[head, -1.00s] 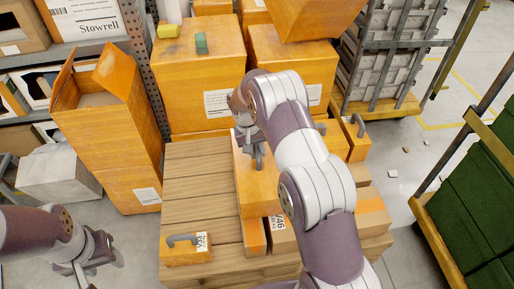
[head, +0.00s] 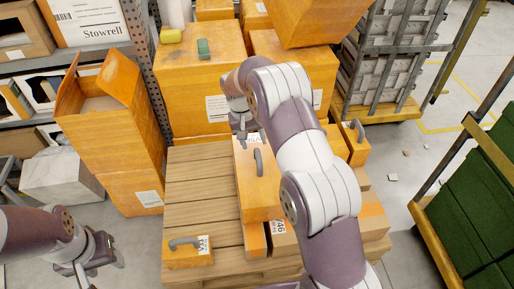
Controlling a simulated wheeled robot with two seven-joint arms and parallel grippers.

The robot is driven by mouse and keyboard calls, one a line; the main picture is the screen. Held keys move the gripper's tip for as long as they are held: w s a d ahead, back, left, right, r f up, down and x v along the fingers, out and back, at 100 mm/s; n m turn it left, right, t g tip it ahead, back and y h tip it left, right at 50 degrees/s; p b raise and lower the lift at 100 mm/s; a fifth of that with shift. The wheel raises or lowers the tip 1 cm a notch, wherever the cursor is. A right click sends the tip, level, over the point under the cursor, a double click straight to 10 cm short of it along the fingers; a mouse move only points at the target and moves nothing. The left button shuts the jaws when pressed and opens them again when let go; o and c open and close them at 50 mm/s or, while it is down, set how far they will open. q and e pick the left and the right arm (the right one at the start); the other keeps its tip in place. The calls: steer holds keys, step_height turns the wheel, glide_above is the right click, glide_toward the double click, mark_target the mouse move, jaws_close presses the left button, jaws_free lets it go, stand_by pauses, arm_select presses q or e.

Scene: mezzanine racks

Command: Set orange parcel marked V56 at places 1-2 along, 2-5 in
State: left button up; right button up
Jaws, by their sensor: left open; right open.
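An orange parcel (head: 257,195) with a grey handle (head: 258,162) lies in the middle of the wooden pallet (head: 200,193). The label at its far end is partly hidden, and I cannot read it as V56. My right gripper (head: 243,132) is open and empty, just beyond that handle near the far end of the parcel, apart from the handle. My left gripper (head: 98,268) is open and empty at the lower left, off the pallet over the floor.
A small orange parcel (head: 185,255) with a handle lies at the pallet's near left. More parcels (head: 284,237) fill its right side, partly behind my arm. Large orange boxes (head: 200,90) stand behind. An open carton (head: 110,130) stands left. The pallet's left slats are bare.

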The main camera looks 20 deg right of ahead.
steer(key=s+a+r+n+t+y+p, duration=0.1)
steer(key=s+a+r+n+p, duration=0.2)
steer(key=s+r, duration=0.75)
arm_select(q)
step_height(320, 180, up, 4)
steer(key=shift+w+r, duration=0.1)
steer(key=shift+r, duration=0.15)
arm_select(e)
steer(key=s+a+t+y, duration=0.1)
steer(key=s+a, duration=0.2)
steer(key=s, duration=1.1)
steer(key=shift+s+a, duration=0.15)
